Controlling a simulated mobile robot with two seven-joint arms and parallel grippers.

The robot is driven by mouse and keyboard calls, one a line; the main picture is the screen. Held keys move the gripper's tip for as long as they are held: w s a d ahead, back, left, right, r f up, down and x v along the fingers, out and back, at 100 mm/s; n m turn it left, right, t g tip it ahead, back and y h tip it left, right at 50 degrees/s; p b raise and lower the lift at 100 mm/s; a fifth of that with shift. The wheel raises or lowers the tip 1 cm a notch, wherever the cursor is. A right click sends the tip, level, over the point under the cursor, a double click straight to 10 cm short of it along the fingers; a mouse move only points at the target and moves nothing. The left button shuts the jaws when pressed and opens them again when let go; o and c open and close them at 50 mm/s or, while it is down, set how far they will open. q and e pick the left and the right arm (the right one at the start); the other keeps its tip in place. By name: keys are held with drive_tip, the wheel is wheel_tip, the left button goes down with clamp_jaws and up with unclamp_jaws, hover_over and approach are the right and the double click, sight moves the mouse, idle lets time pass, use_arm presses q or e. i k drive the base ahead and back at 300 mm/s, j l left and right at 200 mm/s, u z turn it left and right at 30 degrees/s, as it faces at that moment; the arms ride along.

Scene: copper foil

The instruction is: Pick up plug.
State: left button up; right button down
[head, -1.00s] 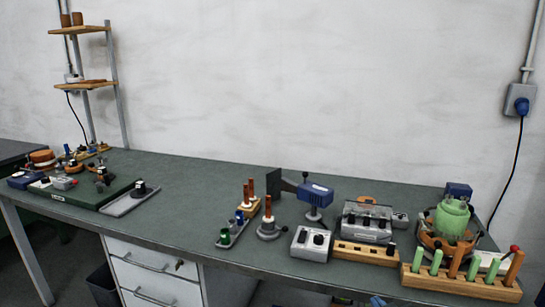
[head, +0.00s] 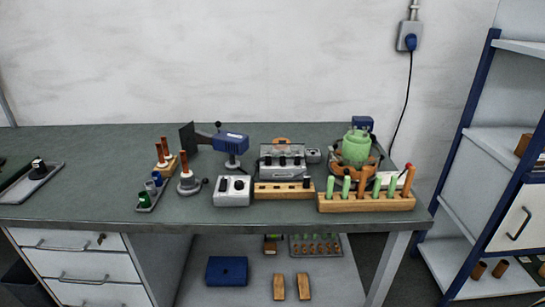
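A blue plug (head: 411,42) sits in the grey wall socket (head: 404,30) above the bench's right end, and a black cable hangs from it. Several green and brown plug-like pegs (head: 346,186) stand upright in a wooden block (head: 366,204) at the bench's front right. A second wooden block (head: 268,193) beside it holds a dark peg (head: 306,181). The frames do not show which of these the task's plug is. Neither of my grippers is in view.
A grey box with knobs (head: 234,190) stands near the front edge. A blue-framed shelf (head: 470,110) stands to the right. A lower shelf (head: 330,285) holds a blue case (head: 227,271).

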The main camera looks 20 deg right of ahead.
sight(297, 157)
drive_tip(key=i+l, duration=0.15)
drive_tip(key=l, duration=0.25)
drive_tip(key=i+l, duration=0.15)
drive_tip(key=l, duration=0.25)
drive_tip(key=i+l+z, duration=0.1)
drive_tip(key=l, duration=0.25)
